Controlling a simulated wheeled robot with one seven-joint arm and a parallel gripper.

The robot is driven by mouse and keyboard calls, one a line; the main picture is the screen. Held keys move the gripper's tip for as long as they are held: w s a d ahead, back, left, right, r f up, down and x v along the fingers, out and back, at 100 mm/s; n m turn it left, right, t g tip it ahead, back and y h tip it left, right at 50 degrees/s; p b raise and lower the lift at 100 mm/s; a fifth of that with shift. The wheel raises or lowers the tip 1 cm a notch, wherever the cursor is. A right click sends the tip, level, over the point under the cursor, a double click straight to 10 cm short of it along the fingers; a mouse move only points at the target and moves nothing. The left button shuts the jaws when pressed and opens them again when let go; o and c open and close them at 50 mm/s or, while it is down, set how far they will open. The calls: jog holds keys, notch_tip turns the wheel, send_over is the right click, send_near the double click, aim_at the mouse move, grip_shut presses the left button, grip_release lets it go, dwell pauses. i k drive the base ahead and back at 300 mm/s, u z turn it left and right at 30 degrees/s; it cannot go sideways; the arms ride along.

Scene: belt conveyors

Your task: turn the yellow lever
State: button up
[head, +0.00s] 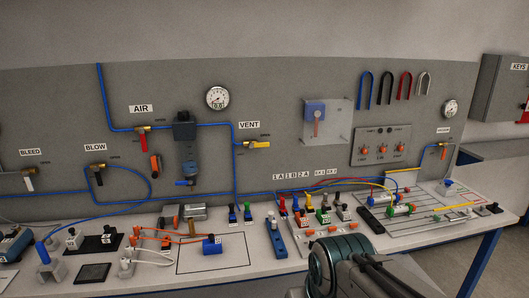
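The yellow lever (260,145) is on the valve under the VENT label (249,125), on the grey wall panel. It lies about level and points right from the valve body, where the blue pipe ends its run beside it. Small print above the lever is hard to read. Part of my arm shows at the bottom right, well below and to the right of the lever. My gripper cannot be made out in this view.
Other valves sit on the panel: AIR (142,129) with a red lever, BLOW (97,167) with a black one, BLEED (28,175) with a white one. A gauge (217,98) is above VENT. The bench below is crowded with connectors, cables and switches.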

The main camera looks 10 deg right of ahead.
aim_at(250, 144)
jog(key=u, duration=0.45)
jog(key=i, duration=1.2)
jog(key=z, duration=0.4)
